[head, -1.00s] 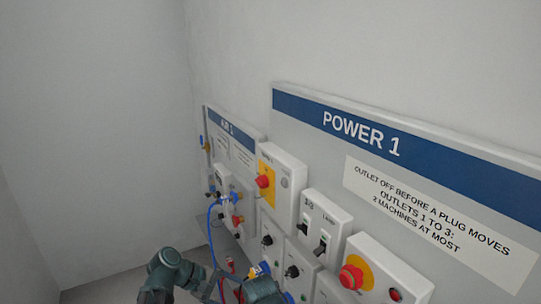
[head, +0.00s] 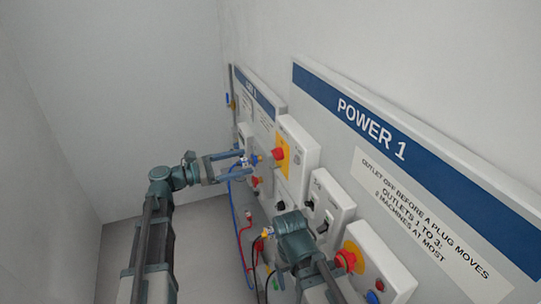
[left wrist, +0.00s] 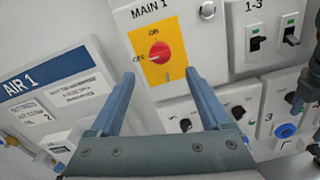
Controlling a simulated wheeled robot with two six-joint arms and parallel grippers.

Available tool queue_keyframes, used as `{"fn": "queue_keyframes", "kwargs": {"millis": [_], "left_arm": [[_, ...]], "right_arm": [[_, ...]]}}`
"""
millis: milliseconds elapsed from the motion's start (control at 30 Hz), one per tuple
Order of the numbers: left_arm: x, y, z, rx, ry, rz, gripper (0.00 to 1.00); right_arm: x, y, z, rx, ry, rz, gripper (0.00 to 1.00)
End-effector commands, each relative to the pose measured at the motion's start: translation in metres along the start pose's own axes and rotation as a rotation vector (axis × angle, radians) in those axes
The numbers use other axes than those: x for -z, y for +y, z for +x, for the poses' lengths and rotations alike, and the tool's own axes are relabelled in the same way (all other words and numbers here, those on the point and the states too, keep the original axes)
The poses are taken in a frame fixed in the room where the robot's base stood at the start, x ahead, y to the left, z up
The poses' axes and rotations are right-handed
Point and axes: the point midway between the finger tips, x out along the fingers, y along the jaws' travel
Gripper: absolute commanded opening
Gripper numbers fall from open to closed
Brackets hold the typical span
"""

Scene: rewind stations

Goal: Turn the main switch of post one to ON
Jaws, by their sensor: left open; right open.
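The main switch of post one is a red rotary knob (left wrist: 160,53) on a yellow plate, under the label MAIN 1 in the left wrist view. ON is printed above the knob and OFF to its left. The knob's pointer appears turned toward OFF. The knob shows from the side in the head view (head: 278,154). My left gripper (head: 246,162) is open and empty, its fingers pointing at the knob from a short distance. In the left wrist view its fingertips (left wrist: 161,73) stand apart just below the knob. My right gripper (head: 292,235) is lower right, its fingers mostly hidden.
Breaker switches (left wrist: 256,39) labelled 1-3 sit right of the main switch. A red emergency button (head: 345,260) is near my right arm. The AIR 1 panel (left wrist: 50,85) is left of POWER 1. Blue and red hoses (head: 240,232) hang below. Open space lies left.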

Motion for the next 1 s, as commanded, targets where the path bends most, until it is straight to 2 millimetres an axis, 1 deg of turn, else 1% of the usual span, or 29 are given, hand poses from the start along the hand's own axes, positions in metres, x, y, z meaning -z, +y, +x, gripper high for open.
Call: {"fn": "queue_keyframes", "kwargs": {"millis": [33, 200, 400, 600, 967, 1000], "left_arm": [[0.0, -0.001, 0.013, 0.005, -0.001, 0.0, 0.81], [0.0, -0.001, 0.048, 0.005, 0.0, 0.001, 0.81], [0.0, 0.0, 0.079, 0.003, 0.0, 0.001, 0.81], [0.0, 0.0, 0.095, 0.002, 0.001, 0.001, 0.81], [0.0, 0.0, 0.098, 0.001, 0.001, 0.001, 0.81], [0.0, 0.0, 0.098, 0.001, 0.001, 0.001, 0.76]], "right_arm": [[0.0, 0.0, 0.0, 0.0, 0.0, 0.0, 0.77], [0.0, 0.0, 0.0, 0.0, 0.0, 0.0, 0.77], [0.0, 0.0, 0.0, 0.0, 0.0, 0.0, 0.77], [0.0, 0.0, 0.0, 0.0, 0.0, 0.0, 0.77], [0.0, 0.0, 0.0, 0.0, 0.0, 0.0, 0.77], [0.0, 0.0, 0.0, 0.0, 0.0, 0.0, 0.77]]}}
